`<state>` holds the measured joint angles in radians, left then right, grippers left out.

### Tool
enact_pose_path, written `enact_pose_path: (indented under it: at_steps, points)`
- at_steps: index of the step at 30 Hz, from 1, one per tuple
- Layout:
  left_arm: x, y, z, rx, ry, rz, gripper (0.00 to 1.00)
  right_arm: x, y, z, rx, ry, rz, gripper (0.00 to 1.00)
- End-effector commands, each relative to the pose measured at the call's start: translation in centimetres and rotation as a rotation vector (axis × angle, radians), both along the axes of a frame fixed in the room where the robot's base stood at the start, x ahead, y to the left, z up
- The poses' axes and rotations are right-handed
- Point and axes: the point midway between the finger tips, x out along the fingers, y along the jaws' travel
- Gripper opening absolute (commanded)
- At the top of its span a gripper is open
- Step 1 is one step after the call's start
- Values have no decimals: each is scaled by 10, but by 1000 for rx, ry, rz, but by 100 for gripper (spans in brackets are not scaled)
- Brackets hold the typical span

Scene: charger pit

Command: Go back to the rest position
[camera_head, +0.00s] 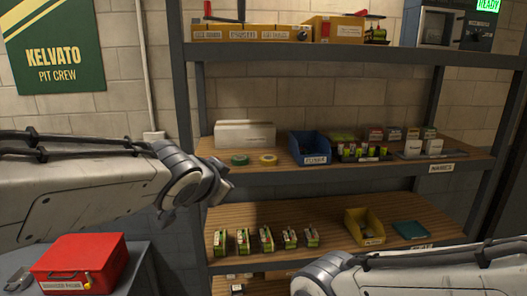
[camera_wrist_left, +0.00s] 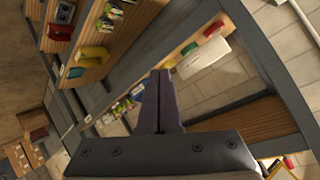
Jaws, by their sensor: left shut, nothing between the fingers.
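My left arm comes in from the left in the head view and ends in front of the shelf rack's left upright, with the left gripper (camera_head: 218,184) near the middle shelf's left end. In the left wrist view the left gripper's two dark fingers (camera_wrist_left: 160,82) lie together, shut and empty, with the shelves behind them. My right arm reaches in at the lower right of the head view, in front of the lower shelf. Its gripper does not show.
A rack's middle shelf (camera_head: 300,172) holds a white box (camera_head: 245,134), tape rolls and a blue bin (camera_head: 309,148). The lower shelf holds several green-and-white packs and a yellow bin (camera_head: 364,227). A red box (camera_head: 80,262) sits on a grey surface at lower left, below my left arm.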

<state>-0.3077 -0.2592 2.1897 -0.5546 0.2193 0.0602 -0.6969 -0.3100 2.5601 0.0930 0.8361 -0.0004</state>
Motion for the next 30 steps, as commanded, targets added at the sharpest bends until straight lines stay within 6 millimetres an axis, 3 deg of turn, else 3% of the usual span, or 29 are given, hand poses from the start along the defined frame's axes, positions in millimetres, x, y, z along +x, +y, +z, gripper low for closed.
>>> enact_pose_path:
  at_steps: [1, 6, 10, 15, 20, 30]
  points:
    - [-21, -11, -35, -14, 102, 0, 0, 0, 0, -6, 0, 0, 0, 64]
    - [-107, -32, -131, -26, 463, 20, 0, 0, 0, -16, 0, 0, -1, 64]
    - [-180, -38, -183, -4, 714, 27, 0, 0, 0, -22, 0, 0, -1, 64]
    - [-249, -36, -216, 34, 940, 32, 0, 0, 0, -26, 0, 0, -2, 64]
    - [-274, -33, -224, 50, 1021, 36, 0, 0, 0, -27, 0, 0, -2, 64]
    - [-275, -33, -224, 49, 1024, 37, 0, 0, 0, -27, 0, 0, -2, 64]
